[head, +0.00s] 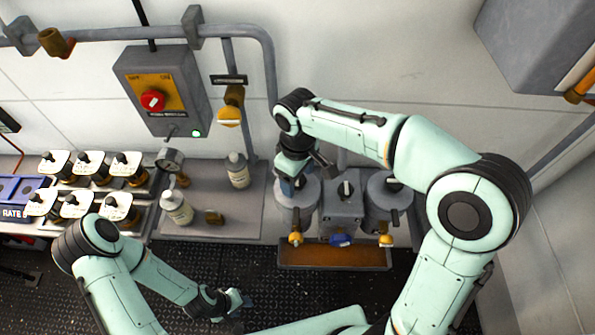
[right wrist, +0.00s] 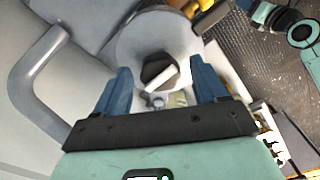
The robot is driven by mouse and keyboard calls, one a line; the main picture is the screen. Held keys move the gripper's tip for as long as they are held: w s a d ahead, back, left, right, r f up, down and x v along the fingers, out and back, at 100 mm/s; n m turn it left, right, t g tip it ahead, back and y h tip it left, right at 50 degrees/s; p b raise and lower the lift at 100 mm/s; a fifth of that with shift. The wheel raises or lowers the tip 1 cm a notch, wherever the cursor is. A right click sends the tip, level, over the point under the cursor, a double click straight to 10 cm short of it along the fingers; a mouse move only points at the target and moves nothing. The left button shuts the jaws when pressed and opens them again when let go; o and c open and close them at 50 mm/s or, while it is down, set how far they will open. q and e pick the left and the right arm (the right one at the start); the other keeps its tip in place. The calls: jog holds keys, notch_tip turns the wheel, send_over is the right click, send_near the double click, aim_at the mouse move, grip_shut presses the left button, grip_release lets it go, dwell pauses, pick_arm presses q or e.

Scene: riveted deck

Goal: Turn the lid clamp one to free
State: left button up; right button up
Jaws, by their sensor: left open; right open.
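A round grey pot (head: 297,212) stands at the left of a row of three units against the wall. Its top is mostly hidden behind my right gripper (head: 290,186) in the head view. In the right wrist view the pot's pale round lid (right wrist: 125,48) carries a dark clamp knob (right wrist: 158,70) with a white bar set at a slant. My right gripper (right wrist: 160,82) is open, its blue fingers on either side of the knob; I cannot tell whether they touch it. My left gripper (head: 238,300) is open and empty, low over the dark deck.
A grey box unit (head: 343,212) and another round pot (head: 380,205) stand to the right, above a brown tray (head: 335,256). White bottles (head: 177,207) and several white-topped items (head: 100,165) lie left. A switch box (head: 160,90) with a red knob hangs above.

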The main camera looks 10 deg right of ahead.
notch_tip(320, 180, up, 13)
jog(key=shift+r, duration=0.2)
dwell(0.7)
